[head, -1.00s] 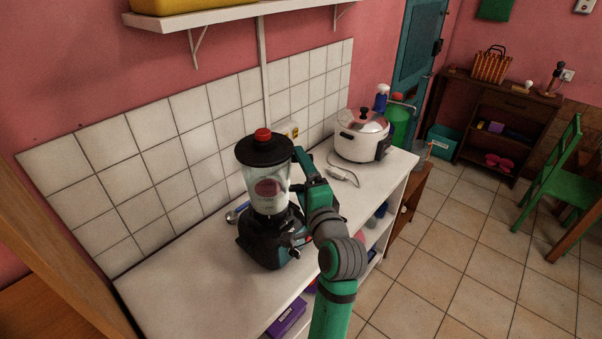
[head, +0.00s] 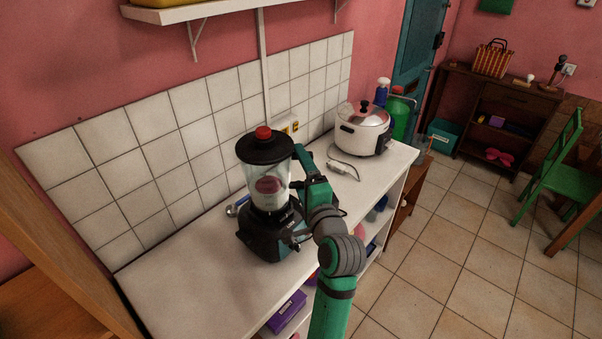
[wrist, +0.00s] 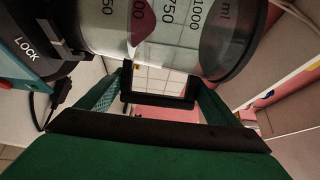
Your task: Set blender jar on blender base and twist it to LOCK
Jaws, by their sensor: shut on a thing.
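The blender jar (head: 270,179) is clear, with a black lid and a red cap. It stands upright on the dark blender base (head: 268,238) on the counter. In the wrist view, the jar (wrist: 160,30) shows its volume marks across the top, and the base (wrist: 30,60) shows the word LOCK at the left. I cannot tell from these views whether the jar is locked. My gripper (head: 304,168) is at the jar's right side, shut on the jar's handle. The fingers and handle overlap, so the exact grip is partly hidden.
A white rice cooker (head: 363,130) stands farther back on the white counter (head: 180,285), with a cable in front of it. A tiled wall is close behind the blender. A shelf (head: 200,12) hangs above. The counter left of the blender is clear.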

